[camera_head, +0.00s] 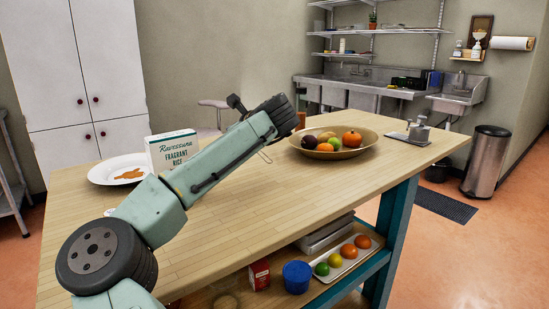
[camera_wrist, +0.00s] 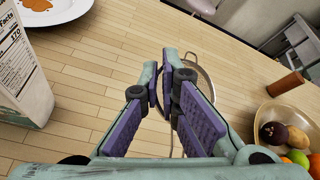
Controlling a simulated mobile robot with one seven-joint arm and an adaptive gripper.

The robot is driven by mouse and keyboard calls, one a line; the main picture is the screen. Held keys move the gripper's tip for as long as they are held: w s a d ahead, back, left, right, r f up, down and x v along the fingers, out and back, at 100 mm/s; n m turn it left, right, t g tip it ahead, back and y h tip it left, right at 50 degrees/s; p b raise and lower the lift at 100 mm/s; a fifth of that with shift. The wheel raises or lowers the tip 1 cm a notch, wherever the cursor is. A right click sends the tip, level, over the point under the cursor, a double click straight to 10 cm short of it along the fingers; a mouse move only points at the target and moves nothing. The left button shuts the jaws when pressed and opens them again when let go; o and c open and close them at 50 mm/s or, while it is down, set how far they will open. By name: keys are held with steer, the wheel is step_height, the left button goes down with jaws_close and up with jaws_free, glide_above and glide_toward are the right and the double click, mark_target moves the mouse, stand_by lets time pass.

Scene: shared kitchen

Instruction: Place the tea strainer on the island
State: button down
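The tea strainer (camera_wrist: 208,76) shows in the wrist view as a round mesh bowl with a metal rim, just beyond my fingertips. My gripper (camera_wrist: 165,88) has its purple-padded fingers close together, and a thin part of the strainer runs between them. The fingers partly hide the strainer. In the head view my arm hides the gripper, and only a thin wire piece shows below it. The island (camera_head: 235,225) has a light wooden top and lies beneath my gripper. I cannot tell whether the strainer touches the top.
A rice box (camera_head: 172,150) and a white plate with an orange-brown patch (camera_head: 105,170) stand on the left. A fruit bowl (camera_head: 362,152) and a brown cylinder (camera_wrist: 285,84) are to the right. A soap dispenser on a tray (camera_head: 418,132) is farther right. The front middle of the island is clear.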

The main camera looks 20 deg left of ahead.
step_height(320, 180, down, 8)
steer(key=shift+f, duration=0.15)
stand_by(0.3)
steer(key=shift+f, duration=0.1)
steer(key=c, duration=1.8)
jaws_free()
steer(key=b+v, duration=0.1)
steer(key=v, duration=1.1)
